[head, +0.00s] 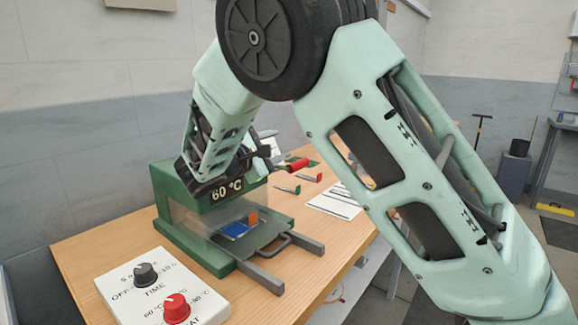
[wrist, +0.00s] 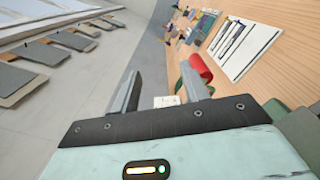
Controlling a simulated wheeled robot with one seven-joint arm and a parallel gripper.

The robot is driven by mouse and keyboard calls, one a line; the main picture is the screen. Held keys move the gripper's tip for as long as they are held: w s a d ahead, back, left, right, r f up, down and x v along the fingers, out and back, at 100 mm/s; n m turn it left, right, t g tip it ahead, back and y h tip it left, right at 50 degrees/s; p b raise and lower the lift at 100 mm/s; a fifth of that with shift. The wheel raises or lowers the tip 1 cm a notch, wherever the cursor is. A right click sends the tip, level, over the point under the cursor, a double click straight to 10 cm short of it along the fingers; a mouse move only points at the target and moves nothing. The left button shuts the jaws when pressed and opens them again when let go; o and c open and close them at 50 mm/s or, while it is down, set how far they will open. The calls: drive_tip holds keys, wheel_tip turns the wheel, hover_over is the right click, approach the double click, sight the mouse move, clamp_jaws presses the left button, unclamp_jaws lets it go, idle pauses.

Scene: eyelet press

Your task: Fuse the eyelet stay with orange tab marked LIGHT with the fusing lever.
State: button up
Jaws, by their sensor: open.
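The green press (head: 172,185) stands on the wooden bench and reads 60 °C. A blue piece (head: 232,229) with an upright orange tab (head: 253,216) lies on the grey sliding plate (head: 262,238) at the front of the press. Any marking on the tab is too small to read. The fusing lever's red grip (head: 297,163) sticks out at the upper right of the press, and it shows in the wrist view (wrist: 203,67). My gripper (wrist: 160,72) is open and empty. The red grip is beside and beyond its right finger; I cannot tell whether they touch.
A white control box (head: 160,290) with a black TIME knob and a red HEAT knob stands at the front left. Small tools (head: 287,190) and a printed sheet (head: 335,201) lie right of the press. Open floor lies beyond the bench edge.

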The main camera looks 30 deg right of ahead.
sight(288, 170)
wheel_tip(288, 170, down, 8)
drive_tip(key=p+x, duration=0.2)
drive_tip(key=x, duration=0.5)
drive_tip(key=shift+d+r, duration=0.15)
drive_tip(key=shift+d, duration=0.1)
clamp_jaws()
